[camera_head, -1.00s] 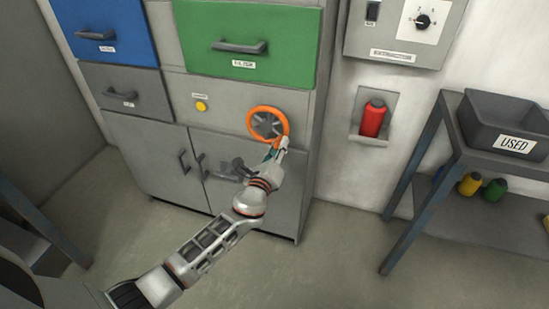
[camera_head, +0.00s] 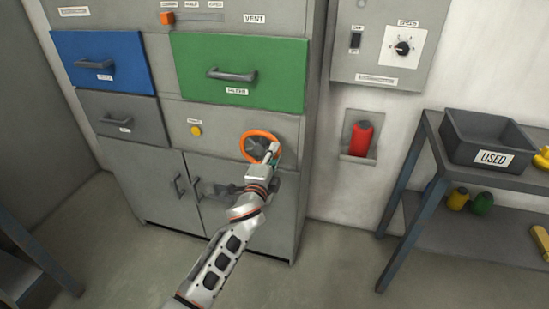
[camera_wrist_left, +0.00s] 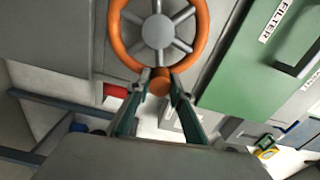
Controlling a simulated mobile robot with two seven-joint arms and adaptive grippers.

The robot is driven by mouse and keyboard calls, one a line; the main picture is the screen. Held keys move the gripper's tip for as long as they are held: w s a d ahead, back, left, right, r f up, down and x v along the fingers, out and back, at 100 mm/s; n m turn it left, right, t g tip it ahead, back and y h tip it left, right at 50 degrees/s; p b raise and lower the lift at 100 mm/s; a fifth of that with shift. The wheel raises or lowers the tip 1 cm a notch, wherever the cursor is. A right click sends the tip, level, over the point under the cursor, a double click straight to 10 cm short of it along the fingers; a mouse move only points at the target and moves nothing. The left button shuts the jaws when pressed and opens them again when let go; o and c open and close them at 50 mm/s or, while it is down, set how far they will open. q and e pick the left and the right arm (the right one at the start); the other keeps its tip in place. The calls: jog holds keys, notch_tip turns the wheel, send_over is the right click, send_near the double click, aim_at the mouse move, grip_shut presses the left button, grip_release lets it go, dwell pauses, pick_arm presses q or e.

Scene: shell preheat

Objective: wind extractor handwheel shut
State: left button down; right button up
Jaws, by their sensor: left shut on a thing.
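The orange handwheel (camera_head: 257,134) with grey spokes is on the grey cabinet front, below the green drawer. In the left wrist view the wheel (camera_wrist_left: 157,31) faces me, with an orange knob (camera_wrist_left: 160,82) at its rim. My left gripper (camera_head: 272,151) is at the wheel's right side. Its two fingers (camera_wrist_left: 158,90) are shut on the knob, one on each side. The gripper hides the wheel's lower right part in the head view. My right gripper is in neither view.
A yellow button (camera_head: 196,130) is left of the wheel. A red container (camera_head: 361,139) sits in a wall recess. A table with a bin marked USED (camera_head: 487,137) stands right. The floor between is clear.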

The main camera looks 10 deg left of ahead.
aim_at(258, 133)
pick_arm(q)
jog(key=shift+a+r+n+p, duration=0.25)
jog(key=shift+r+n+p, duration=0.2)
jog(key=shift+r+n, duration=0.5)
jog(key=shift+a+r+n+p, duration=0.35)
jog(key=shift+n+p, duration=0.25)
jog(key=shift+n, duration=0.35)
jog(key=n+p, duration=0.1)
jog(key=a+r+n, duration=0.1)
jog(key=n+p, duration=0.1)
jog(key=shift+a+r+n+p, duration=0.25)
jog(key=shift+n+p, duration=0.05)
jog(key=shift+p, duration=0.05)
jog(key=a+n+p, duration=0.1)
jog(key=n, duration=0.1)
jog(key=a+n+p, duration=0.1)
jog(key=n+p, duration=0.1)
jog(key=a+n+p, duration=0.1)
jog(key=n+p, duration=0.1)
jog(key=shift+w+a+r+n, duration=0.1)
jog(key=shift+a+r+n, duration=0.2)
jog(key=shift+a, duration=0.1)
jog(key=c, duration=1.8)
grip_release()
jog(key=shift+f, duration=0.1)
